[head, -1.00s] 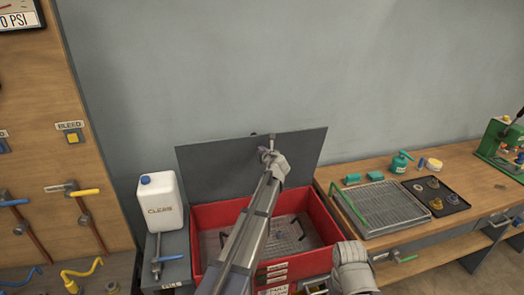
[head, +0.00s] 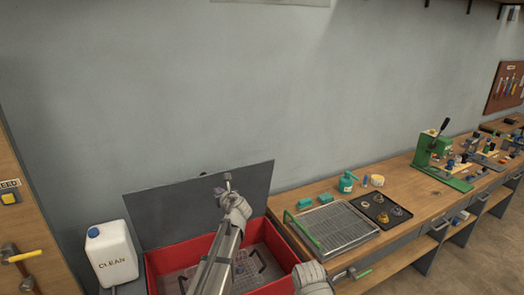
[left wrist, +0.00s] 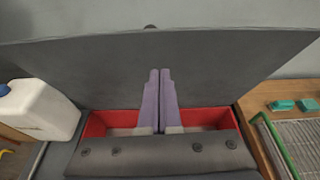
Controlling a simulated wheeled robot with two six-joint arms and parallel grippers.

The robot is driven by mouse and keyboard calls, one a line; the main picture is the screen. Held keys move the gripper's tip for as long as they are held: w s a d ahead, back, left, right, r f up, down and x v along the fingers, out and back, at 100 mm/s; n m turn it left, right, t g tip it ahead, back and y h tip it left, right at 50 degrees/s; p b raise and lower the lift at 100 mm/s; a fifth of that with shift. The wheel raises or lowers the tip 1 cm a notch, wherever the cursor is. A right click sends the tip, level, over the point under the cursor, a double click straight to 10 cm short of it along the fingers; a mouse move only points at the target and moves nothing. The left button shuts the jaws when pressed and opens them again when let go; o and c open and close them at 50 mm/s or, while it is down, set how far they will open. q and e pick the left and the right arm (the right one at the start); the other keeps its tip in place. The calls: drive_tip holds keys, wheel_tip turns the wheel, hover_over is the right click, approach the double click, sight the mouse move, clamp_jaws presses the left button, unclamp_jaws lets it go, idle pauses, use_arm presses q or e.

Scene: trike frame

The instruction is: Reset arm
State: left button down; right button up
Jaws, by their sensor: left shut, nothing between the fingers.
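My left gripper (head: 226,183) is in front of the raised dark lid, above a red open bin (head: 276,251). It is shut and empty. In the left wrist view its two fingers (left wrist: 160,75) lie side by side, pointing toward the dark lid (left wrist: 225,75). The lid also shows in the head view (head: 164,218). My right arm's link shows at the bottom of the head view, but its gripper is out of sight.
A white jug labelled CLEAN (head: 112,254) stands left of the bin.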

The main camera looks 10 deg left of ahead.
use_arm(q)
drive_tip(key=s+d+f+n+g+h+b, duration=0.25)
drive_tip(key=s+d+f+n+b, duration=0.2)
drive_tip(key=s+f+n, duration=0.35)
drive_tip(key=s+d+f+n+g+h+b, duration=0.1)
drive_tip(key=s+d+f+n+g+b, duration=0.2)
drive_tip(key=s+d+f+n, duration=0.45)
drive_tip(key=s+d+f+n+g+h+b, duration=0.1)
drive_tip(key=s+d+f+n+g, duration=0.1)
drive_tip(key=s, duration=0.5)
drive_tip(key=s+d+f+n+g+h+b, duration=0.1)
drive_tip(key=s+d+f+n, duration=0.3)
drive_tip(key=s, duration=0.4)
drive_tip(key=s+d+f+n+g+h+b, duration=0.1)
drive_tip(key=s+d+f+n+g+b, duration=0.2)
drive_tip(key=s+f, duration=0.3)
drive_tip(key=shift+s+d+f+g+h, duration=0.35)
drive_tip(key=shift+s+d, duration=0.4)
drive_tip(key=shift+s, duration=0.45)
